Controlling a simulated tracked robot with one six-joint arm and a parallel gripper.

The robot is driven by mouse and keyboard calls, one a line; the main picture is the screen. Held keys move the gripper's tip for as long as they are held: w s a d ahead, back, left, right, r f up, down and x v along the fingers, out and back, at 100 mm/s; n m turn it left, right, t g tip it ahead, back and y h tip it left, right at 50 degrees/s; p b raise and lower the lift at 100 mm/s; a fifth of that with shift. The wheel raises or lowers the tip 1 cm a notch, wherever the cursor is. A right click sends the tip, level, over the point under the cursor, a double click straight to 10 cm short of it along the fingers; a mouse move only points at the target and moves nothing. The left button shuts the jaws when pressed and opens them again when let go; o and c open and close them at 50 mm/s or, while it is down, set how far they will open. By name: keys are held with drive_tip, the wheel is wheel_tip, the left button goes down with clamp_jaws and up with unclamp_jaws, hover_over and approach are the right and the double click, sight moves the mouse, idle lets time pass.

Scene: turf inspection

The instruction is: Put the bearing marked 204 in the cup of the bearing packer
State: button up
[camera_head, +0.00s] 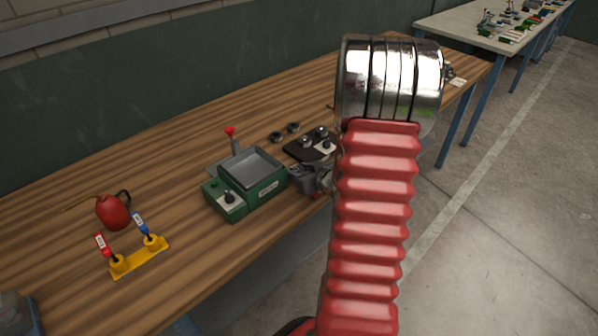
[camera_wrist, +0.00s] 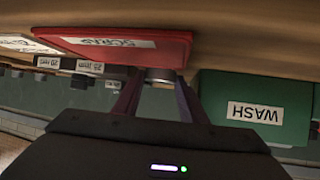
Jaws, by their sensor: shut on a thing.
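My gripper (camera_wrist: 157,88) is shut on a metal ring-shaped bearing (camera_wrist: 160,75) in the wrist view, which is upside down. I cannot read any mark on the bearing. In the head view my gripper (camera_head: 308,178) appears low beside the green tray unit, partly hidden by my red arm. The bearing in it cannot be made out there. A grey device with a red top (camera_head: 231,138) stands behind the green unit. I cannot tell whether it is the bearing packer, and no cup shows clearly.
A green bin marked WASH (camera_wrist: 256,88) and a red SCRAP tray (camera_wrist: 120,46) flank my gripper. Several small labels (camera_wrist: 90,66) stand beyond. Dark rings (camera_head: 277,137) and a black board (camera_head: 298,153) lie on the bench. A red oil can (camera_head: 112,212) and yellow stand (camera_head: 140,262) are at left.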

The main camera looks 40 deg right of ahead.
drive_tip(key=shift+f, duration=0.2)
drive_tip(key=o, duration=1)
drive_tip(key=shift+r, duration=0.1)
drive_tip(key=shift+r, duration=0.1)
drive_tip(key=v, duration=1.2)
